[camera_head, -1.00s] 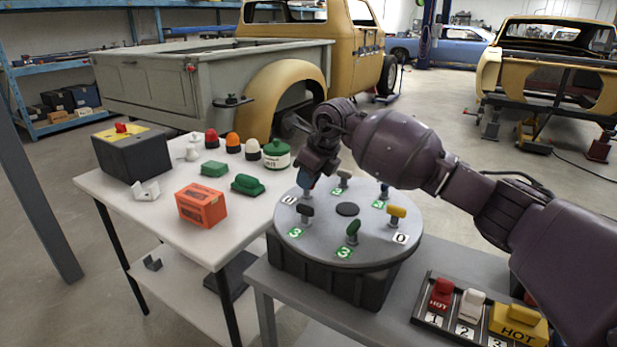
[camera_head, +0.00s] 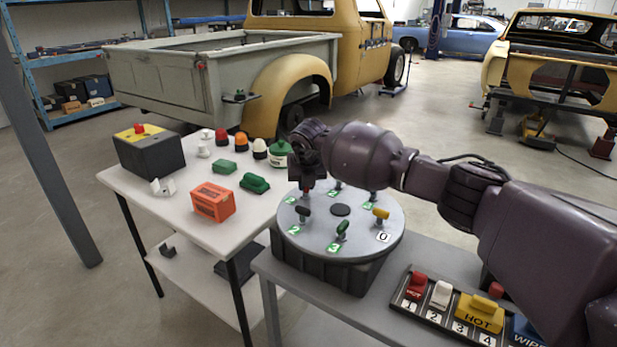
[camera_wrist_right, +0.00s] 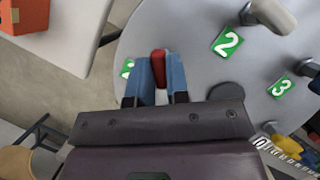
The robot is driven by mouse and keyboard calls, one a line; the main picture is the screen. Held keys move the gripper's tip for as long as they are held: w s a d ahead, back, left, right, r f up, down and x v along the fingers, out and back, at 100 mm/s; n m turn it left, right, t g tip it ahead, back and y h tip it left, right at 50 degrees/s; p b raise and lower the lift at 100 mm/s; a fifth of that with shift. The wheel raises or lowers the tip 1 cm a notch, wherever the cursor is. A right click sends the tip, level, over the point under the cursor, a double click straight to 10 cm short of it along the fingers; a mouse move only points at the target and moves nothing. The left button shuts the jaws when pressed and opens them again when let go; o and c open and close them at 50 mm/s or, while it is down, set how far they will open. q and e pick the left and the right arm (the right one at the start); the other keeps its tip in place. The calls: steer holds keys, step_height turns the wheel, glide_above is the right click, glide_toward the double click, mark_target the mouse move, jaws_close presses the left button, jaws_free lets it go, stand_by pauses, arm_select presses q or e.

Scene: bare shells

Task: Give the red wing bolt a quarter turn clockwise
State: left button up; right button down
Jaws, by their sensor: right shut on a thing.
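The red wing bolt (camera_head: 307,189) stands at the left back of a round grey turntable-like disc (camera_head: 340,232). My right gripper (camera_head: 307,180) reaches down over it from above. In the right wrist view, the gripper's blue fingers (camera_wrist_right: 160,75) are shut on the red wing (camera_wrist_right: 158,57), one on each side. A green tag (camera_wrist_right: 127,68) lies beside the bolt, its number partly hidden by a finger. Other wing bolts stand round the disc: a black one (camera_head: 303,212), a green one (camera_head: 342,228) and a yellow one (camera_head: 381,214). My left gripper is not in view.
A white table (camera_head: 150,205) at left holds an orange box (camera_head: 213,202), a black box with a red button (camera_head: 150,152) and several small coloured parts. A switch panel (camera_head: 450,328) lies at front right. Neighbouring bolts stand close to my right gripper.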

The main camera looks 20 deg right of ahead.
steer(key=shift+a+r+m+h+p, duration=0.15)
steer(key=shift+m+p, duration=0.1)
steer(key=shift+m, duration=0.25)
steer(key=shift+d+r+m+h+p, duration=0.1)
steer(key=shift+m+h+p, duration=0.1)
steer(key=shift+m, duration=0.3)
steer(key=m, duration=0.2)
steer(key=m+g+h+p, duration=0.1)
steer(key=m, duration=0.1)
steer(key=shift+f+m+h, duration=0.2)
steer(key=shift+m+h, duration=0.05)
steer(key=shift+m, duration=0.05)
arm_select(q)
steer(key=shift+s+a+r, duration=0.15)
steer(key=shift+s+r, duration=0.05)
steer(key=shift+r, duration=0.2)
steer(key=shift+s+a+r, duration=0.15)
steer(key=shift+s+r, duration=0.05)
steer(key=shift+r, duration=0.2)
arm_select(e)
steer(key=shift+m, duration=0.6)
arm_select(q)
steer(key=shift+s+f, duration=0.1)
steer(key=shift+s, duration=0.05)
arm_select(e)
steer(key=shift+g, duration=0.3)
steer(key=shift+f, duration=0.1)
